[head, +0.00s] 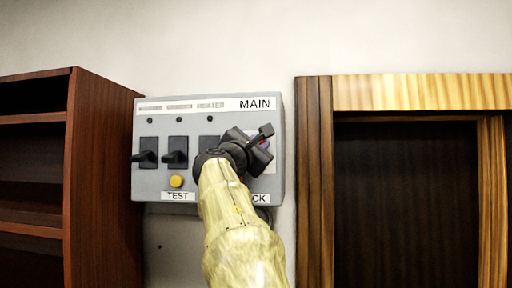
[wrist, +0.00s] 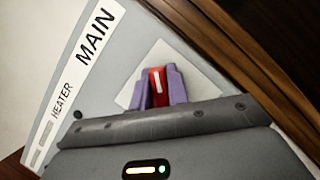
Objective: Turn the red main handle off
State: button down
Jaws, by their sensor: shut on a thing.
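The red main handle (wrist: 156,80) shows in the wrist view in front of a pale square plate, below the MAIN label (wrist: 95,33). My gripper (wrist: 160,88) has its two purple fingers closed on either side of the handle, shut on it. A white stripe shows on the handle's face. In the head view my gripper (head: 264,145) is at the right side of the grey control panel (head: 222,127), under the MAIN label (head: 255,104). There my gripper and arm hide most of the handle.
Black switches (head: 148,152) and a yellow TEST button (head: 176,181) are on the panel's left part. A dark wooden shelf (head: 100,180) stands left of the panel. A wooden frame (head: 314,180) stands close on its right.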

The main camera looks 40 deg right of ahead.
jog(key=m+g, duration=0.1)
jog(key=m, duration=0.3)
jog(key=f+m+g, duration=0.1)
jog(key=m, duration=0.1)
jog(key=shift+s+d+m+g+y, duration=0.25)
jog(key=shift+m+g+y, duration=0.05)
jog(key=shift+m, duration=0.1)
jog(key=m, duration=0.1)
jog(key=m+g, duration=0.1)
jog(key=shift+s+f+m+y, duration=0.1)
jog(key=shift+f+m+y, duration=0.2)
jog(key=shift+y, duration=0.1)
jog(key=shift+d+f+m+y+p, duration=0.1)
jog(key=shift+f+m+y+p, duration=0.2)
jog(key=shift+m, duration=0.7)
jog(key=c, duration=1.4)
grip_release()
jog(key=shift+o, duration=0.2)
jog(key=b+v, duration=0.6)
jog(key=v, duration=1.1)
jog(key=shift+a+r, duration=0.2)
jog(key=shift+a, duration=0.05)
